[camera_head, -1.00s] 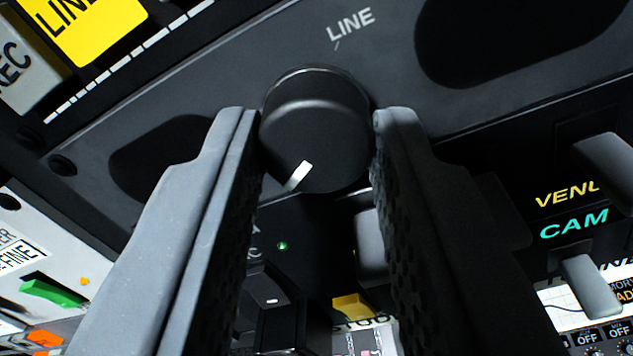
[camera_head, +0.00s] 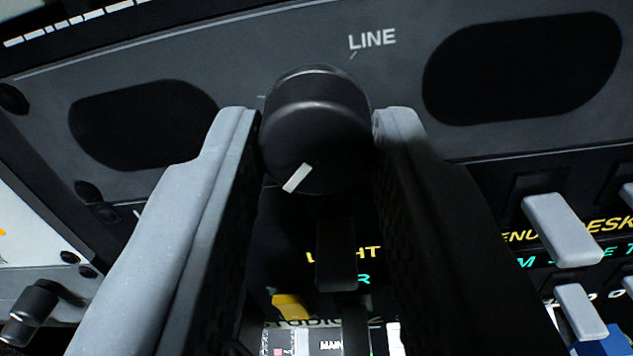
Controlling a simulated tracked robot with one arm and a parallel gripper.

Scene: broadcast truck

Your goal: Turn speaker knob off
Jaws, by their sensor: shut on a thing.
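The speaker knob (camera_head: 317,125) is a round black knob with a white pointer mark. It sits on a dark grey panel (camera_head: 240,60) in the upper middle of the head camera view. Its white mark sits at the lower left of its face. The word LINE is printed on the panel above and to the right of it. My gripper (camera_head: 316,140) is shut on the knob, with one finger at its left side and one at its right. Other labels around the knob are hidden or cut off by the fingers.
Dark oval openings (camera_head: 522,68) flank the knob on the panel. Grey switches (camera_head: 562,230) stand at the lower right beside yellow and cyan lettering. A small black knob (camera_head: 32,305) sticks out at the lower left. A black lever (camera_head: 336,250) shows between the fingers.

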